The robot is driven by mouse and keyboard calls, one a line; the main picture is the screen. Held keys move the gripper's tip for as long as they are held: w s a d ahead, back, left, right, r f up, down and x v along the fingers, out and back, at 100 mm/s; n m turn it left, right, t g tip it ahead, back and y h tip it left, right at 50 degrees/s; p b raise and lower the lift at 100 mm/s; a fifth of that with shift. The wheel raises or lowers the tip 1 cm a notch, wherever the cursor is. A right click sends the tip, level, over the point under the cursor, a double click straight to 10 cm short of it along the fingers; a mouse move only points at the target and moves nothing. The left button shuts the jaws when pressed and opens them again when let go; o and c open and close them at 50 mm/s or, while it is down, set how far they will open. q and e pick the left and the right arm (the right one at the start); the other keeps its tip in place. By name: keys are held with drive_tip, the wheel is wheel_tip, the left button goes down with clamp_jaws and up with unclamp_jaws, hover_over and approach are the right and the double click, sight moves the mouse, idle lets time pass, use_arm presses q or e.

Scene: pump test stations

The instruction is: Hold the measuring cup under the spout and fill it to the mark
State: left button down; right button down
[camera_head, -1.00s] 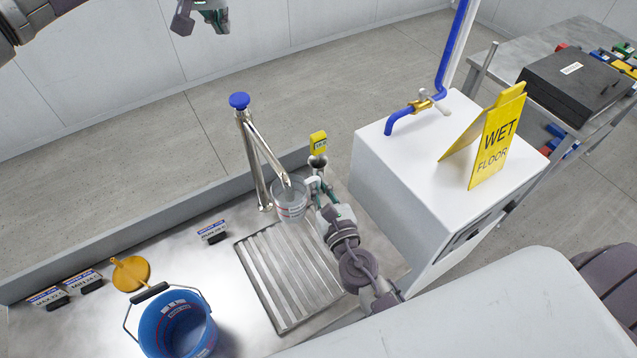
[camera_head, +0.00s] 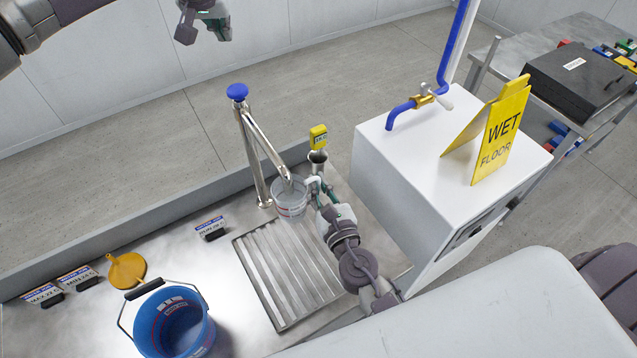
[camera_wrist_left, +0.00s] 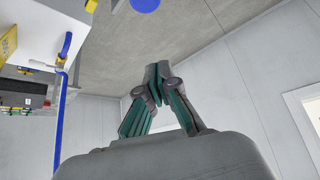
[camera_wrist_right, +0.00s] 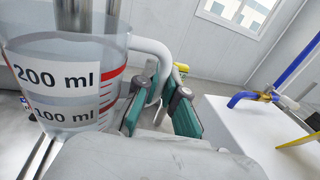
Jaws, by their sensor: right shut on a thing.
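The clear measuring cup (camera_head: 290,202) is directly under the spout end of the slanted metal pipe (camera_head: 266,152), close to upright. My right gripper (camera_head: 316,186) is shut on its white handle, which shows between the fingers in the right wrist view (camera_wrist_right: 158,88). There the cup wall (camera_wrist_right: 88,62) carries 200 ml and 100 ml labels and red marks. Clear liquid seems to be inside; I cannot tell its exact level or whether water is flowing. My left gripper (camera_head: 204,32) hangs empty at the top; its fingertips (camera_wrist_left: 157,72) meet in the left wrist view.
A blue knob (camera_head: 237,92) tops the pump post. A slatted drain grate (camera_head: 288,270), blue bucket (camera_head: 175,325) and orange-yellow funnel-like piece (camera_head: 127,270) are on the metal bench. A white cabinet (camera_head: 400,165) with a wet floor sign (camera_head: 495,138) is right of the cup.

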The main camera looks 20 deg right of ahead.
sight(237, 88)
use_arm(q)
drive_tip(key=shift+f+b, duration=3.45)
drive_tip(key=shift+f, duration=2.2)
drive_tip(key=shift+f+b, duration=0.4)
drive_tip(key=shift+f, duration=0.1)
drive_tip(key=shift+s, duration=0.1)
idle(1.0)
wheel_tip(237, 88, up, 5)
drive_tip(key=p, duration=0.4)
drive_tip(key=shift+r, duration=0.15)
